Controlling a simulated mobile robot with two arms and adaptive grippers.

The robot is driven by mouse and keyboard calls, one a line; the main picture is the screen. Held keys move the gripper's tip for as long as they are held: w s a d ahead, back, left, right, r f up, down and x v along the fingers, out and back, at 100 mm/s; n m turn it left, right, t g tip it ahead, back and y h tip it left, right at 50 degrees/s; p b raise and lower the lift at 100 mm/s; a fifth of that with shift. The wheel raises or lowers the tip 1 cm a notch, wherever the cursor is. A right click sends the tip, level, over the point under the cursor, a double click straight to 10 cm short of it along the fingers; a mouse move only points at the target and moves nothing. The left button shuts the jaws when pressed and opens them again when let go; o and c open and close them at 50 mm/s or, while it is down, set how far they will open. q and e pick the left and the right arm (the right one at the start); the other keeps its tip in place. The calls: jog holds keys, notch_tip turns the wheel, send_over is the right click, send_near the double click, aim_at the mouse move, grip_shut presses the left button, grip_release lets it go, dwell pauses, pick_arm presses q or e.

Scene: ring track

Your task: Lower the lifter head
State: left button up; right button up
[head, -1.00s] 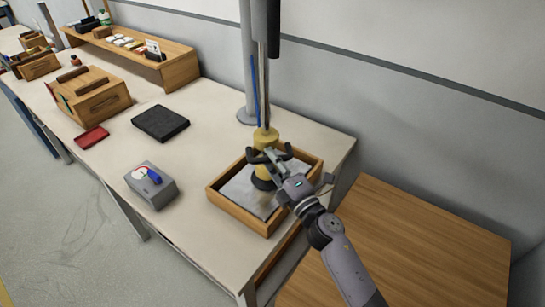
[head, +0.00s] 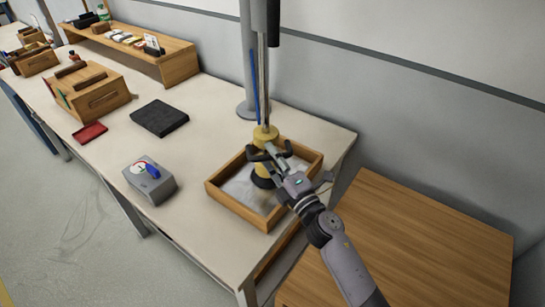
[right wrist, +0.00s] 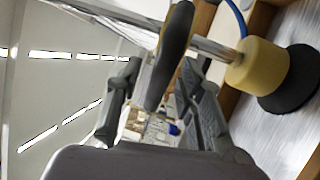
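The lifter head is a yellow body (head: 265,134) with a black ring-like handle and a dark suction cup (head: 262,181) below. It hangs upright from a metal rod over an open wooden tray (head: 226,207). My right gripper (head: 273,158) is at the handle, from the lower right. In the right wrist view, the black handle (right wrist: 172,50) lies between the two fingers, which appear to close on it. The yellow body (right wrist: 257,66) and black cup (right wrist: 291,79) show right of the fingers there. Any gap between cup and tray contents is hard to judge. My left gripper is out of view.
A grey column (head: 247,60) stands behind the tray. A black pad (head: 160,118), red tray (head: 90,133) and wooden caddy (head: 92,95) lie farther left. A wooden table (head: 415,240) is at right.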

jog(key=shift+s, duration=0.1)
jog(key=v, duration=1.2)
